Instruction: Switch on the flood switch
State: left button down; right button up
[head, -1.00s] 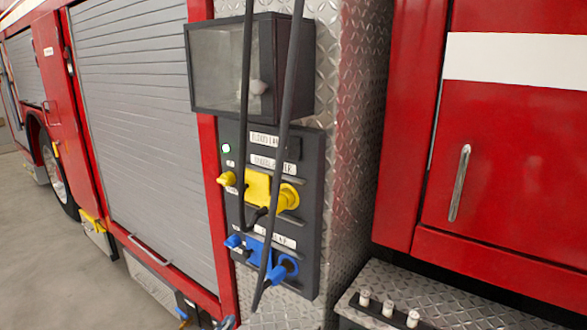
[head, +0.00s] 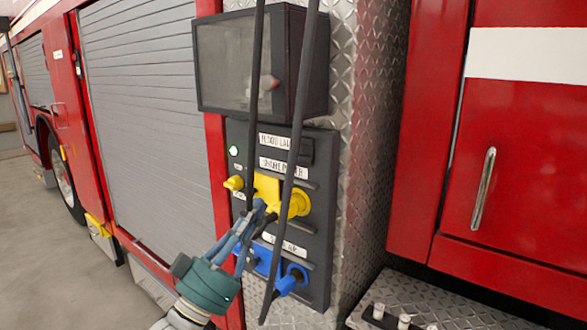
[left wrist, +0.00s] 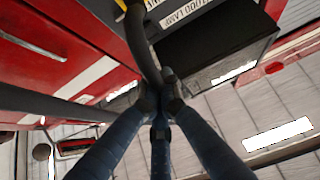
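The dark control panel (head: 318,215) on the truck's side has a top label reading roughly "FLOOD LAMP" (head: 274,141). A dark block (head: 306,151) sits right of that label; I cannot tell if it is the switch. A small green light (head: 233,151) is lit at its left. My left gripper (head: 260,207) is below this row, in front of the yellow fitting. Its fingers come together at the tips, next to a black cable (head: 300,120). In the left wrist view the gripper (left wrist: 163,97) overlaps a cable (left wrist: 141,40); contact is unclear. My right gripper is not in view.
Two black cables hang in front of the panel. A yellow fitting (head: 267,188) and a blue one (head: 293,277) stick out from it. A dark glass-fronted box (head: 235,62) juts out above. A red door (head: 520,190) is at right; floor (head: 30,220) is clear at left.

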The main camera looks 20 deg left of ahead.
pick_arm(q)
jog(key=p, duration=0.5)
send_near(304, 151)
notch_tip(304, 151, up, 4)
jog(key=w, duration=0.1)
jog(key=w+d, duration=0.1)
jog(key=w+p, duration=0.1)
jog(key=shift+w+d+f, duration=0.15)
jog(key=shift+w+f, duration=0.2)
jog(key=shift+w, duration=0.05)
jog(key=shift+f, duration=0.1)
